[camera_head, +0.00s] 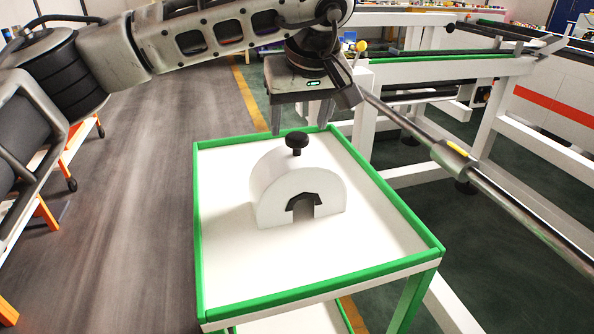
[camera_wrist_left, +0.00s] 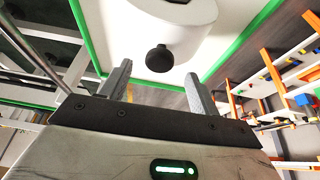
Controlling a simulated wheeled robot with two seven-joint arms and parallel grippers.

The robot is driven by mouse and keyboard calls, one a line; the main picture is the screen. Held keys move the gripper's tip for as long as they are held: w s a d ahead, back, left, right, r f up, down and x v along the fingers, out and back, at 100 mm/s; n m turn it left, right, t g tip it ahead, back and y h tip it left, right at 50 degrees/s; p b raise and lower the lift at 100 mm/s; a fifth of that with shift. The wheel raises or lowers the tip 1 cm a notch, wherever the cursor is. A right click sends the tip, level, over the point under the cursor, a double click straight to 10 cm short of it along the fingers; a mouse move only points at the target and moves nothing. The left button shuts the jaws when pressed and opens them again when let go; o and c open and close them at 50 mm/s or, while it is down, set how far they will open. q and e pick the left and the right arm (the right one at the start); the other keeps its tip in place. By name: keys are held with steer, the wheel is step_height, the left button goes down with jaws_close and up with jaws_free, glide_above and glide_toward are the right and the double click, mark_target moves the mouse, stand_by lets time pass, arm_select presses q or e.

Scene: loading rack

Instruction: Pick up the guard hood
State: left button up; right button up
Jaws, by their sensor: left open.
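The guard hood (camera_head: 285,185) is a white arched block with a dark-edged opening in its front and a black knob (camera_head: 297,140) on top. It stands upright on the white top of a green-rimmed cart (camera_head: 318,291). My left gripper (camera_head: 299,131) is open and empty, pointing down just behind and above the knob. In the left wrist view the hood (camera_wrist_left: 180,25) is at the top, and its knob (camera_wrist_left: 159,58) lies beyond the open fingers (camera_wrist_left: 158,88), apart from both. My right gripper is not in view.
A metal bar (camera_head: 480,180) slants down across the right side, close to the cart. A white frame rack (camera_head: 440,70) stands behind it. A grey floor lane (camera_head: 140,200) runs left of the cart. The cart top around the hood is clear.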

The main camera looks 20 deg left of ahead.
mark_target(297, 136)
arm_select(q)
steer(key=x, duration=0.5)
jaws_close()
